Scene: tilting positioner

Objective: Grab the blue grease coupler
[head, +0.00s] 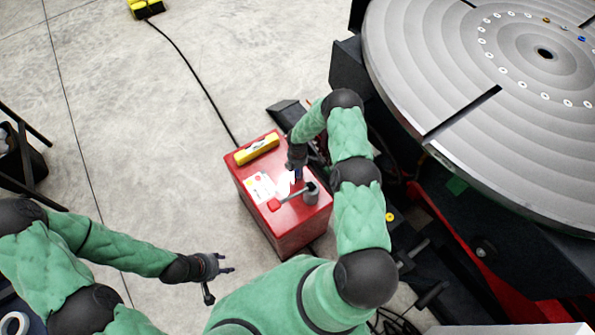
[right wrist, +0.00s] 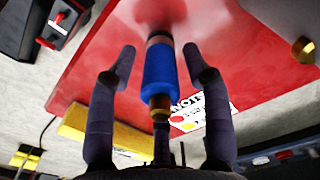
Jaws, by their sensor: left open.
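The blue grease coupler (right wrist: 158,78) has a blue sleeve and a brass tip. In the right wrist view it lies between the two fingers of my right gripper (right wrist: 158,62), with a gap visible on each side. Its far end appears to meet the red cabinet top. My right gripper (head: 297,168) is open over the cabinet in the head view, where the arm and fingers hide most of the coupler. My left gripper (head: 218,274) is open and empty, left of the cabinet and over the floor.
The red cabinet top (head: 241,171) also holds a yellow level (head: 257,148), a white printed card (head: 260,188) and a grey cylindrical piece (head: 311,195). The large round positioner table (head: 430,80) stands to the right. A black cable (head: 190,68) crosses the floor.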

